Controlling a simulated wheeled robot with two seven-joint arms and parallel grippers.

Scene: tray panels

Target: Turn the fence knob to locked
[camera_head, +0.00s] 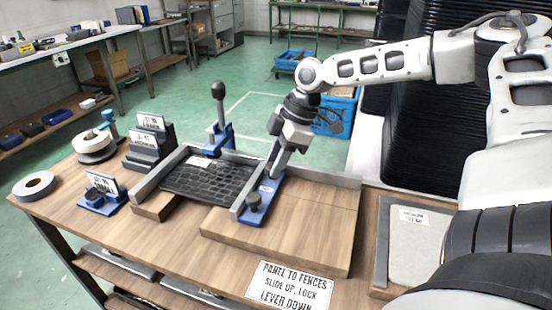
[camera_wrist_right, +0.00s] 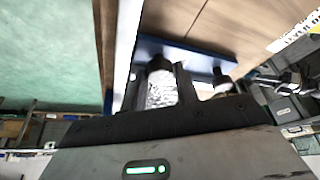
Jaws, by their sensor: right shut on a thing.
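The fence (camera_head: 262,189) is a blue strip with a grey edge beside the dark panel. A black knob (camera_head: 254,201) stands at its near end; it also shows in the right wrist view (camera_wrist_right: 222,77). My right gripper (camera_head: 273,174) points down over the farther part of the strip. In the right wrist view its fingers are shut on a round knob (camera_wrist_right: 160,88) with a bright, ridged-looking side on the blue strip (camera_wrist_right: 190,54). The head view hides this knob behind the gripper, and its lock marking cannot be read. My left gripper is not in view.
The dark ribbed panel (camera_head: 205,180) lies left of the fence. A blue clamp with an upright black-ball lever (camera_head: 218,92) stands behind it. Labelled blocks (camera_head: 150,150) and tape rolls (camera_head: 35,185) are at left. A wooden board (camera_head: 300,225) lies clear at right.

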